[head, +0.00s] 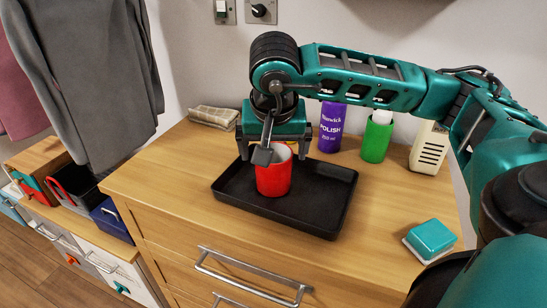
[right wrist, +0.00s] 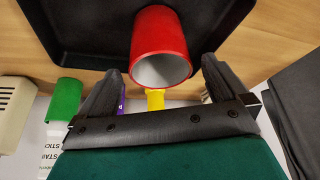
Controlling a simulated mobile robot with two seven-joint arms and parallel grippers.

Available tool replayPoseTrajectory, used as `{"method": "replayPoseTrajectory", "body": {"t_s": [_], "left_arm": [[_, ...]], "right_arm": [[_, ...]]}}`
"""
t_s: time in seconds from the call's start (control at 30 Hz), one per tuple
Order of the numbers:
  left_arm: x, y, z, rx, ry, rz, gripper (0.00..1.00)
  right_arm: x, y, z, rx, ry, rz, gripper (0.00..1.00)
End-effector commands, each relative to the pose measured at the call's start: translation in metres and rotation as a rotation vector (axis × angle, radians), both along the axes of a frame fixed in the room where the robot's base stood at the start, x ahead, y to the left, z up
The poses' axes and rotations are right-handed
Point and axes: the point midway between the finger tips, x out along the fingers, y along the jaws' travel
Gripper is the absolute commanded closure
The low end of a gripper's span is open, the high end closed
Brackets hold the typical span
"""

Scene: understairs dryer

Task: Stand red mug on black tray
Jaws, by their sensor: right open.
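The red mug (head: 273,180) stands upright on the black tray (head: 325,207), toward the tray's left and middle part. In the right wrist view the mug (right wrist: 160,45) shows its open, pale inside. My right gripper (head: 272,150) is open just above and behind the mug, one dark finger overlapping its rim in the head view. In the right wrist view the fingers (right wrist: 160,82) are spread on either side of the mug's rim, with gaps between them and the mug. My left gripper is not in view.
A purple polish bottle (head: 331,128), a green bottle (head: 376,141) and a cream container (head: 428,148) stand behind the tray. A yellow thing (right wrist: 155,99) is mostly hidden behind the mug.

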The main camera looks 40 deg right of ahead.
Motion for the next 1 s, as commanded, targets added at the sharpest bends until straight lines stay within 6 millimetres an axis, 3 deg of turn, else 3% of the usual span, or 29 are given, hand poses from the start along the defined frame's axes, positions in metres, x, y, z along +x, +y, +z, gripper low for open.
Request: {"method": "replayPoseTrajectory", "body": {"t_s": [0.1, 0.33, 1.0], "left_arm": [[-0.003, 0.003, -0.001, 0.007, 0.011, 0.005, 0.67], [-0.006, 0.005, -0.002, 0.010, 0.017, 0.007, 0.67], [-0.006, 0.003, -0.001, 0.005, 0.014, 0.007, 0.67]], "right_arm": [[-0.007, 0.007, 0.025, 0.002, -0.004, 0.003, 0.00], [-0.015, 0.014, 0.049, 0.000, 0.000, 0.001, 0.00], [-0.017, 0.014, 0.052, 0.000, 0.000, 0.000, 0.00]]}}
